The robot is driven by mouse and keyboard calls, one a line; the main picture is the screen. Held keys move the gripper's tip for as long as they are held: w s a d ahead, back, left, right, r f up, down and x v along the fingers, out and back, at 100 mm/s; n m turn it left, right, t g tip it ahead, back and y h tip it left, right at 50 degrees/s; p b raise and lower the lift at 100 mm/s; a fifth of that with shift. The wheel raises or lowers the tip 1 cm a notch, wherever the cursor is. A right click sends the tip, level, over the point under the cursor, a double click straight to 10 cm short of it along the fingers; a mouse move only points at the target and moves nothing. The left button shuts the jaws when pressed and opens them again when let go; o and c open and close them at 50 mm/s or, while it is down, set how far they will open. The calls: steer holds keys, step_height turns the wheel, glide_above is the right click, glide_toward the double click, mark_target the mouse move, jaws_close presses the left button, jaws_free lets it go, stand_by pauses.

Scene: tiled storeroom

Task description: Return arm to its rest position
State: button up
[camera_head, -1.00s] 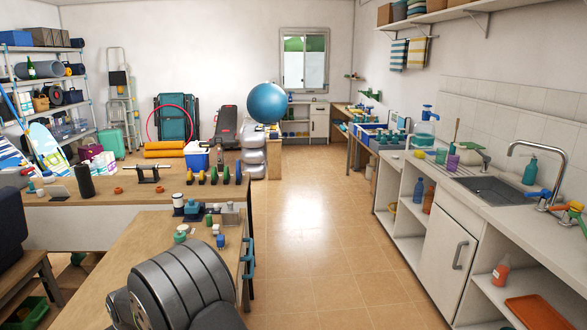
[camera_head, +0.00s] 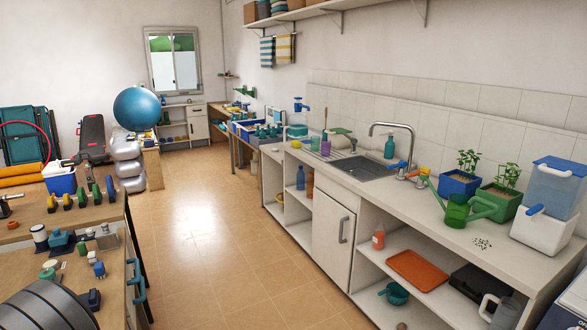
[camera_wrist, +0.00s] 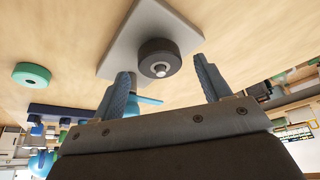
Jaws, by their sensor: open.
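My gripper (camera_wrist: 163,76) shows in the wrist view with its two blue-grey fingers spread wide apart and nothing held between them. Beyond the fingertips, a dark round piece with a silver centre (camera_wrist: 160,60) sits on a grey plate (camera_wrist: 122,40) against a light wooden surface. I cannot tell the exact gap between the fingers and that piece. In the head view, only my grey ribbed arm shows at the lower left corner; my gripper is out of that view.
A green ring (camera_wrist: 31,73) and a dark blue bar (camera_wrist: 70,111) are left of my gripper. In the head view, a wooden bench (camera_head: 75,215) bears several small parts beside my arm. A sink counter (camera_head: 400,215) with plants and a watering can (camera_head: 462,210) runs along the right. The floor between is clear.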

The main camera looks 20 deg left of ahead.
steer(key=s+v, duration=0.1)
steer(key=v, duration=1.5)
steer(key=x, duration=1.1)
steer(key=w+x, duration=0.1)
steer(key=x, duration=0.5)
steer(key=shift+a, duration=0.2)
step_height(320, 180, up, 5)
steer(key=shift+d+r, duration=0.1)
